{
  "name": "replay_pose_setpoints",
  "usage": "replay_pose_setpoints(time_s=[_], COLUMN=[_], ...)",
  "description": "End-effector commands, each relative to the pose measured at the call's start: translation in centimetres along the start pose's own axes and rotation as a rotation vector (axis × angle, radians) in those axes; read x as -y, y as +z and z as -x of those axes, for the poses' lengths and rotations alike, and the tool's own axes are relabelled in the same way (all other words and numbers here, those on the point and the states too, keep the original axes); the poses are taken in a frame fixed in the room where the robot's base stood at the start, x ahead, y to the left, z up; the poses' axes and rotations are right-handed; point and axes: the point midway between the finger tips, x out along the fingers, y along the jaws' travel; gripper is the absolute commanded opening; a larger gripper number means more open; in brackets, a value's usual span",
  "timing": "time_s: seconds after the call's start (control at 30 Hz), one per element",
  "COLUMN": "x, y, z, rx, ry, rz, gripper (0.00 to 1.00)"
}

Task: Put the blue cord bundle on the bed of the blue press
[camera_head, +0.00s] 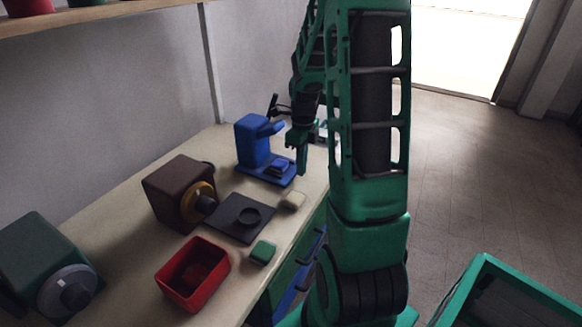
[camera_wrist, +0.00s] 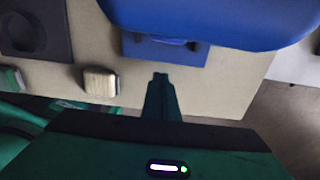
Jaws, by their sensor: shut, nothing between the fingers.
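The blue press (camera_head: 252,143) stands at the back of the bench. Its head also fills the upper right of the wrist view (camera_wrist: 220,15). On its flat bed (camera_head: 262,173) lies a small blue item (camera_head: 280,164) that looks like the blue cord bundle. In the wrist view the item (camera_wrist: 172,40) is partly hidden under the press head, and the bed (camera_wrist: 135,47) shows around it. My gripper (camera_head: 303,172) is shut and empty at the bed's right front edge, apart from the item. Its fingertips (camera_wrist: 160,76) point towards the bed.
A beige block (camera_head: 292,200) and a green block (camera_head: 263,253) lie near the bench's front edge. A dark plate with a ring (camera_head: 228,225), a brown machine (camera_head: 172,190), a red bin (camera_head: 190,297) and a green machine (camera_head: 40,255) stand to the left.

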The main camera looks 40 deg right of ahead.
Motion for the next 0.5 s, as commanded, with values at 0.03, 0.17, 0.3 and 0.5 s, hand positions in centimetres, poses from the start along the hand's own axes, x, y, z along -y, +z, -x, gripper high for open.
replay_pose_setpoints(time_s=[0.03, 0.17, 0.3, 0.5], x=[0.2, 0.1, 0.0, -0.1], y=[0.4, 0.5, 0.5, 0.4], z=[1.6, 4.3, 6.8, 8.9], rx=[0.008, 0.008, 0.008, 0.006], ry=[-0.01, -0.01, -0.009, -0.007], rz=[0.003, 0.004, 0.005, 0.006], gripper=[0.0, 0.0, 0.0, 0.0])
